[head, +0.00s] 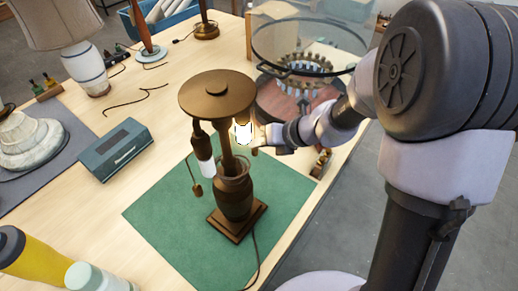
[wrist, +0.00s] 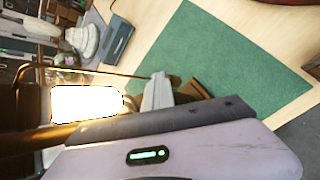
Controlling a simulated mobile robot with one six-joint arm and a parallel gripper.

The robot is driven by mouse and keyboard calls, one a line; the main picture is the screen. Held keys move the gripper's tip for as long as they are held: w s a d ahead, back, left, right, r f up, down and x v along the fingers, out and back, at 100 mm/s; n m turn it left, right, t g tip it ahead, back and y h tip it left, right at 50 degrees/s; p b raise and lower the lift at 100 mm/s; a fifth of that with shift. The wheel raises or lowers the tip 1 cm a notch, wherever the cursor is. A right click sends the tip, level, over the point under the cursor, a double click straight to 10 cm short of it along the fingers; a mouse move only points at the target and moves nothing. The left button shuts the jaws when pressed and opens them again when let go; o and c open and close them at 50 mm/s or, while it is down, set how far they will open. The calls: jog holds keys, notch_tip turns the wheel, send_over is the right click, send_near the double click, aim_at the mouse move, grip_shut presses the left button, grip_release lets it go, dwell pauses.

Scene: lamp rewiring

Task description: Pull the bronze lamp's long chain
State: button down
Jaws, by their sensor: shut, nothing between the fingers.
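The bronze lamp (head: 234,198) stands upright on the green mat (head: 160,212). Under its round top hang a lit bulb (head: 243,132) on the right and an unlit white bulb (head: 207,168) on the left. A thin chain with a bronze pull (head: 197,190) hangs beside the unlit bulb. My gripper (head: 262,138) is just right of the lit bulb, its tips partly lost in the glare. In the wrist view my gripper (wrist: 158,90) is shut and empty, beyond the glowing bulb (wrist: 87,104). A thin bronze line (wrist: 110,73) runs near the fingertips; I cannot tell which chain it is.
A glass disc (head: 310,45) stands over a ring-shaped part behind the lamp, close to my arm. A grey-green box (head: 117,150) lies left of the mat. The mat's front is mostly clear, apart from a cord.

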jog(key=shift+s+f, duration=0.2)
jog(key=shift+f, duration=0.2)
jog(key=r+p, duration=0.6)
jog(key=shift+w+a+r+p, duration=0.1)
jog(key=shift+w+r+p, duration=0.2)
jog(key=shift+w+p, duration=0.1)
jog(key=shift+w+f, duration=0.1)
jog(key=shift+f, duration=0.05)
